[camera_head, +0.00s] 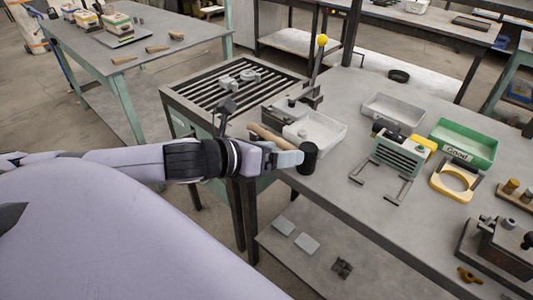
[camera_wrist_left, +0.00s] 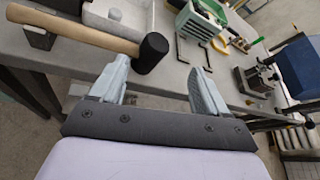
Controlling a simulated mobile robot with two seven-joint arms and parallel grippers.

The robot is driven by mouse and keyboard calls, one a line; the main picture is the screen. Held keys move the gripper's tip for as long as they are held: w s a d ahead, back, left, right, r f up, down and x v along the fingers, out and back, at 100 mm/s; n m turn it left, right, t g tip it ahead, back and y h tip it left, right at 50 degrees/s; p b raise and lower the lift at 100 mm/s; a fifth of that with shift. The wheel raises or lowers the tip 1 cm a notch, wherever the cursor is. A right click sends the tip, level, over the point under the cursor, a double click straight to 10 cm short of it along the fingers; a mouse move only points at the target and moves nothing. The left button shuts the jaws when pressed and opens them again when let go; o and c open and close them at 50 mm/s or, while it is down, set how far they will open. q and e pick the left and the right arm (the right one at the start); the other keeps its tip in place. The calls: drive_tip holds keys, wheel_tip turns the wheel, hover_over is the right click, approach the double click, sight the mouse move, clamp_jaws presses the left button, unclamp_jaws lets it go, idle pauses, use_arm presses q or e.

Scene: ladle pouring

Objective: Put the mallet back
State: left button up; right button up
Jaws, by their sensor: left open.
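The mallet has a pale wooden handle (camera_head: 266,136) and a black head (camera_head: 308,157). It lies at the near left edge of the grey workbench (camera_head: 345,205), its handle reaching toward the slatted table. My left gripper (camera_head: 291,159) is beside the mallet, its fingers close to the head. In the left wrist view, the fingers are apart and the gripper (camera_wrist_left: 162,75) is open. The mallet's head (camera_wrist_left: 151,53) is ahead of the left finger, and the handle runs up to the left. Nothing is seen held between the fingers. Whether a finger touches the mallet is unclear. My right gripper is not in view.
A white tray (camera_head: 322,133) sits just behind the mallet. A green machine (camera_head: 398,157), a green bin (camera_head: 478,146) and a yellow ring fixture (camera_head: 453,181) stand to the right. The bench's front middle is clear. A slatted table (camera_head: 205,97) adjoins at left.

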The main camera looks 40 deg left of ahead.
use_arm(q)
drive_tip(key=s+d+f+n+g, duration=0.1)
drive_tip(key=s+f+n, duration=0.3)
drive_tip(key=f+n, duration=0.4)
drive_tip(key=s+d+f+n+y, duration=0.1)
drive_tip(key=s+d+f+n, duration=0.2)
drive_tip(key=f+n, duration=0.6)
drive_tip(key=s+d+f+n+g+y, duration=0.1)
drive_tip(key=s+d+f+n, duration=0.2)
drive_tip(key=n, duration=1.3)
drive_tip(key=s+f, duration=0.3)
drive_tip(key=f, duration=0.2)
drive_tip(key=shift+s+f+g, duration=0.25)
drive_tip(key=shift+g, duration=0.05)
drive_tip(key=shift+r, duration=0.1)
